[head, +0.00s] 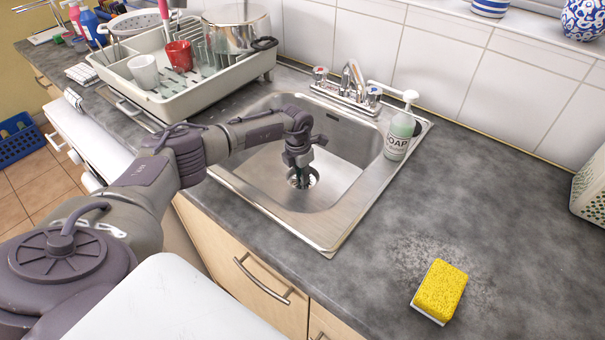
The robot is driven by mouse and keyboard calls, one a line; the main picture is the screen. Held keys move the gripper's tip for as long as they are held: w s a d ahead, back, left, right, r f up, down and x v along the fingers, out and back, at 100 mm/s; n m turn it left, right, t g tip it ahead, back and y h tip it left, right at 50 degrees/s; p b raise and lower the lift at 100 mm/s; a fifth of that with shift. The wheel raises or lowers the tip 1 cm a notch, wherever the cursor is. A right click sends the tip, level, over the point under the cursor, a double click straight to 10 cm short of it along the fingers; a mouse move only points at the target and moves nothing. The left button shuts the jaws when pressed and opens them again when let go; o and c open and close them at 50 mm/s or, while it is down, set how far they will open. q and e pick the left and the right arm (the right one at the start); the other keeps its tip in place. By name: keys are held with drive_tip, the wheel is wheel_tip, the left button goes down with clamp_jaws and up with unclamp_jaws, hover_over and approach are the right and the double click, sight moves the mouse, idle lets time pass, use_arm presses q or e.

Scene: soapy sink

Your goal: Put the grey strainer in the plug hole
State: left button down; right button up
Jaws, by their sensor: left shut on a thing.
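The steel sink (345,185) is set into the grey worktop. My left gripper (301,172) reaches down into it, right over the plug hole area in the sink floor. It is shut on the grey strainer (311,178), a small round metal piece at the fingertips. The strainer is at or just above the plug hole; I cannot tell whether it is seated. The gripper hides part of the strainer and most of the hole. My right gripper is out of view.
The tap (352,82) stands at the sink's back edge, with a soap bottle (400,128) at its right corner. A loaded dish rack (178,95) is at the left. A yellow sponge (441,288) lies on the right worktop, which is otherwise mostly clear.

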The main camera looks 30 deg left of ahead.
sight(299, 183)
use_arm(q)
drive_tip(key=shift+f, duration=0.2)
drive_tip(key=c, duration=1.1)
unclamp_jaws()
drive_tip(key=shift+c, duration=0.2)
drive_tip(key=shift+r, duration=0.25)
wheel_tip(299, 183, up, 12)
drive_tip(key=s, duration=0.1)
drive_tip(key=shift+s+a+b, duration=0.2)
drive_tip(key=shift+b, duration=0.25)
